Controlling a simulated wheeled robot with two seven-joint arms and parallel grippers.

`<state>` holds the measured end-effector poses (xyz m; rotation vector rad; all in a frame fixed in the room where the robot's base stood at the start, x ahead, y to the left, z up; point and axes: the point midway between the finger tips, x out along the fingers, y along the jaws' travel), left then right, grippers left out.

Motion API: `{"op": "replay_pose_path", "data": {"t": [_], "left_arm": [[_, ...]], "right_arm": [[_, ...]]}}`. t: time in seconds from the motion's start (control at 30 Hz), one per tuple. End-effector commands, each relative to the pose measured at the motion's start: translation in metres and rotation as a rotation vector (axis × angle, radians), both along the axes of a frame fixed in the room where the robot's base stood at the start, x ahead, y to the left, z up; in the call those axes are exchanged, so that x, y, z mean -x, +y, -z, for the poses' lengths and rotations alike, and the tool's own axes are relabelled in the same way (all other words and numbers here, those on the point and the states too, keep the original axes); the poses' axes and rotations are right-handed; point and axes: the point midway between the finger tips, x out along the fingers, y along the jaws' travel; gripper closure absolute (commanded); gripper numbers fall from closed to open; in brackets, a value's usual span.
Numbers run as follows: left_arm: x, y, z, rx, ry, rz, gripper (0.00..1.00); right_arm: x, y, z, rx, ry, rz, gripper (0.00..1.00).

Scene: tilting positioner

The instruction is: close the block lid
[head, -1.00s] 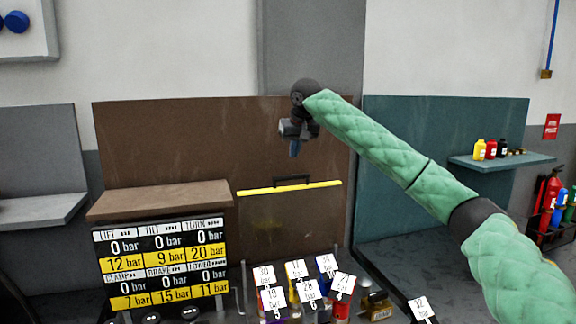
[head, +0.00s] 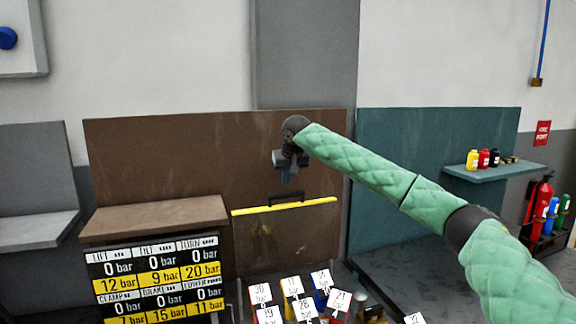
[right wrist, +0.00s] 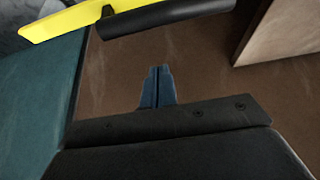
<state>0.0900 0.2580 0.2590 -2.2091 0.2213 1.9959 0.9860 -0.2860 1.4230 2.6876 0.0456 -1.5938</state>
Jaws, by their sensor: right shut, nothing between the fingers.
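The block lid appears to be the see-through panel (head: 285,240) with a yellow top edge (head: 250,210) and a black handle (head: 287,196). It stands upright in front of the brown back board. My right gripper (head: 288,178) is just above the handle in the head view, fingers pointing down. In the right wrist view its blue fingers (right wrist: 157,88) are together with nothing between them. There the black handle (right wrist: 165,14) and the yellow edge (right wrist: 65,20) lie beyond the fingertips, apart from them. My left gripper is out of view.
A pressure board (head: 160,275) stands at the lower left below a brown shelf (head: 155,217). Several tagged items (head: 300,300) crowd the bottom centre. A teal shelf (head: 490,172) with small bottles is at the right. Fire extinguishers (head: 541,205) stand at the far right.

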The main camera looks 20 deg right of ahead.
Motion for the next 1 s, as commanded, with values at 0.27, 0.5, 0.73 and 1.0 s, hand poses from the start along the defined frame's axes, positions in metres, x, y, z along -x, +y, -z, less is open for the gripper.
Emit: {"op": "replay_pose_path", "data": {"t": [0.27,0.5,0.73,1.0], "left_arm": [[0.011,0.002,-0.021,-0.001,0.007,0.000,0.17],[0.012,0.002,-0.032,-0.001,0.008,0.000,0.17],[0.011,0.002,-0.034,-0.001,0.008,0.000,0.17],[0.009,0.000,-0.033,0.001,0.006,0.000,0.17]], "right_arm": [[0.013,-0.001,0.010,0.003,0.001,-0.001,1.00],[0.030,-0.002,0.014,0.002,0.000,0.000,1.00],[0.034,-0.001,0.017,0.001,0.001,0.000,1.00],[0.035,-0.001,0.017,0.001,-0.001,0.000,1.00]]}}
